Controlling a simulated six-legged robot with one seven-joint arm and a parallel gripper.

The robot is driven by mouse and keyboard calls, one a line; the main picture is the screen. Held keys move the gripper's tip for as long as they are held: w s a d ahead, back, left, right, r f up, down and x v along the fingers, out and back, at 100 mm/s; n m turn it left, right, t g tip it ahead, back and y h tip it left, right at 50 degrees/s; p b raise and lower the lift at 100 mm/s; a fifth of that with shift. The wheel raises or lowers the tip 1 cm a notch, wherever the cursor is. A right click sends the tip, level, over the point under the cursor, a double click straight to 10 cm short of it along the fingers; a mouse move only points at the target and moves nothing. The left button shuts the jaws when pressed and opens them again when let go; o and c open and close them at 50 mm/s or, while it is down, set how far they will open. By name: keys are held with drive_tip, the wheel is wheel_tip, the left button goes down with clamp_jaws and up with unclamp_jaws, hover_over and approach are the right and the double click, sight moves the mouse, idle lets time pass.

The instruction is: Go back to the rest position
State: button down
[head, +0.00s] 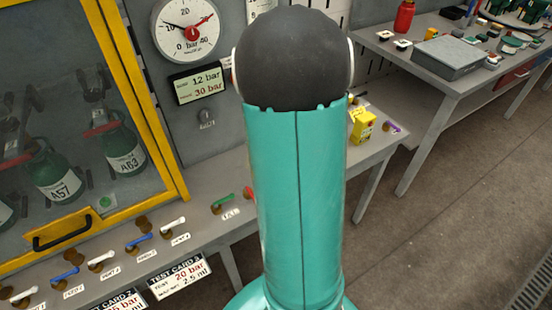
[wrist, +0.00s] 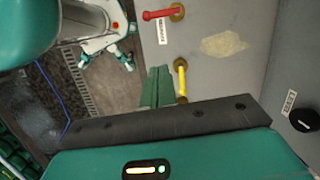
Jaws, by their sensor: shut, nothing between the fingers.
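My gripper (wrist: 158,72) shows in the wrist view, its two green fingers side by side and shut with nothing between them. A yellow lever (wrist: 181,78) is just right of the fingertips in the picture, on a grey surface. I cannot tell whether they touch. A red lever (wrist: 162,14) with a white label is farther up. In the head view my teal arm fills the middle and hides what is behind it; the gripper is not visible there.
A yellow-framed cabinet (head: 160,120) with labelled green cylinders (head: 122,155) is at left, above a row of levers (head: 102,260). A pressure gauge (head: 185,28) hangs behind. A bench (head: 455,85) stands at right beside open floor (head: 450,220). A black knob (wrist: 303,121) shows in the wrist view.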

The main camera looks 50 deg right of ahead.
idle(0.3)
drive_tip(key=w+a+r+n+t+h, duration=0.1)
drive_tip(key=w+a+r+n+t, duration=0.1)
drive_tip(key=a+r+n, duration=1.05)
drive_tip(key=s+a+r+n+t, duration=0.1)
drive_tip(key=s+a+r+n, duration=0.1)
drive_tip(key=a, duration=0.6)
drive_tip(key=s+a+r+n+t+h, duration=0.1)
drive_tip(key=s+a+r+n+t, duration=0.1)
drive_tip(key=s+a+n, duration=0.3)
drive_tip(key=a+r, duration=0.1)
drive_tip(key=a, duration=0.2)
drive_tip(key=shift+n+h, duration=0.3)
drive_tip(key=shift+n, duration=0.05)
